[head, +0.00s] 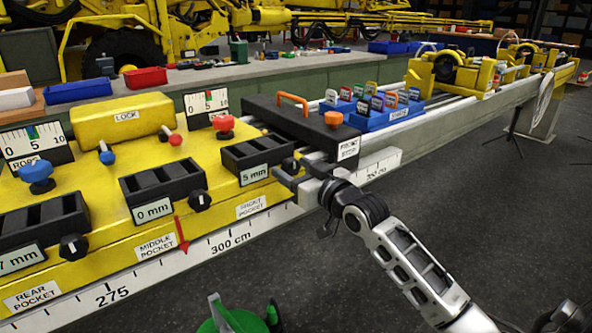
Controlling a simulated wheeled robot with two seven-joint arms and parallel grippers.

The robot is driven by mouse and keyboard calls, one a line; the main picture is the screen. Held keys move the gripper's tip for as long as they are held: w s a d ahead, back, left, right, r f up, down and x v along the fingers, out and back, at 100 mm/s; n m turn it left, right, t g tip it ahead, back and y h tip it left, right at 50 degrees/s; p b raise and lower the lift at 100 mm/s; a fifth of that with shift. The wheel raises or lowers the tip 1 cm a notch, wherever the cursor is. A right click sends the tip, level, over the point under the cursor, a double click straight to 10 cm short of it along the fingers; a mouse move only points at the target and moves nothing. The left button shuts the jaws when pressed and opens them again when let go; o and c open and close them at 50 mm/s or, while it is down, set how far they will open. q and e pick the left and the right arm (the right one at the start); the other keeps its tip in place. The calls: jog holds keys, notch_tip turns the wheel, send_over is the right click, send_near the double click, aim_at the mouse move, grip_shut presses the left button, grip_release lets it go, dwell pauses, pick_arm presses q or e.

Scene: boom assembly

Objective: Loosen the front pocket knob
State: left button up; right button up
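The front pocket (258,153) is a black slotted block marked 5 mm, above a label reading front pocket. Its black knob (291,165) is at the block's right end. My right gripper (296,169) reaches in from the lower right. Its dark fingers look apart, one on each side of the knob; I cannot tell whether they touch it. The knob's lower part is partly hidden by the gripper. My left gripper is not in view.
The middle pocket (163,185) and its knob (200,200) are to the left. A black front stop block (300,122) with an orange handle (293,102) stands just behind my gripper. A blue tray (372,112) of tagged pieces is beyond. The floor at right is mostly clear.

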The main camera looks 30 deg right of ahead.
jog(key=c, duration=0.9)
jog(key=shift+o, duration=0.2)
